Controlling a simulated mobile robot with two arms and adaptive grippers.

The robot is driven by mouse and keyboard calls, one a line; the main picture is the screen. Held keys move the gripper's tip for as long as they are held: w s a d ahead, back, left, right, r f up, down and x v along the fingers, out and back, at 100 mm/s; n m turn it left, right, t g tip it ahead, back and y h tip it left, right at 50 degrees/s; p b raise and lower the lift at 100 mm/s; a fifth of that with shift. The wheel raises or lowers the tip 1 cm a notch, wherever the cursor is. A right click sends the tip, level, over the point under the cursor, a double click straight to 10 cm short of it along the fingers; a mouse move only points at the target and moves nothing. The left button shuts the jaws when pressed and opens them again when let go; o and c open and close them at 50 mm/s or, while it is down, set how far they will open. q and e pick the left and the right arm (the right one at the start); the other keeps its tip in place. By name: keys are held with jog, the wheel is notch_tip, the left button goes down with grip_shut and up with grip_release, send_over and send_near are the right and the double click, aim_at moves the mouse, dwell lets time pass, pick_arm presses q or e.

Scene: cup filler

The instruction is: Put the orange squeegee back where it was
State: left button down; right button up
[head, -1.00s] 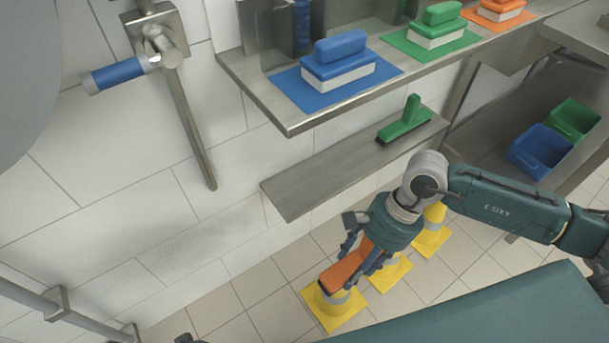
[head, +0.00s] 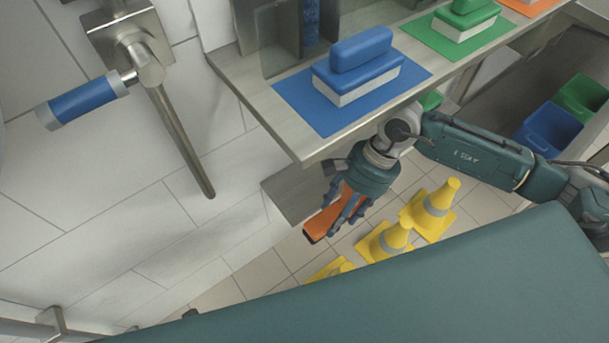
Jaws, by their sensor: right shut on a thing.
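My right gripper (head: 341,204) is shut on the orange squeegee (head: 318,224). It holds the squeegee in the air at the front edge of the lower steel shelf (head: 290,198), with the floor and cones behind it in the picture. The fingers hide part of the squeegee. The green squeegee (head: 430,100) on the lower shelf is mostly hidden by the upper shelf and my arm. My left gripper is not in view.
The upper steel shelf (head: 270,110) overhangs the lower one. It carries blue, green and orange brushes on matching mats. Yellow cones (head: 432,210) stand on the floor. Blue (head: 548,128) and green (head: 582,97) bins are at right. A blue-handled lever (head: 82,105) is on the wall.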

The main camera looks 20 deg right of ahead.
jog(key=w+a, duration=0.1)
jog(key=w, duration=0.3)
jog(key=w+a, duration=0.2)
jog(key=w, duration=0.3)
jog(key=w+a, duration=0.2)
jog(key=w, duration=0.2)
jog(key=shift+w, duration=0.2)
notch_tip(320, 180, down, 3)
jog(key=shift+r, duration=0.1)
jog(key=shift+f, duration=0.4)
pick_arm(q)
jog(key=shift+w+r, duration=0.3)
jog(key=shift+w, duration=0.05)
pick_arm(e)
jog(key=o, duration=1.4)
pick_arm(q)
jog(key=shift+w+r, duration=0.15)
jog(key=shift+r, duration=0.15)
pick_arm(e)
jog(key=shift+o, duration=0.2)
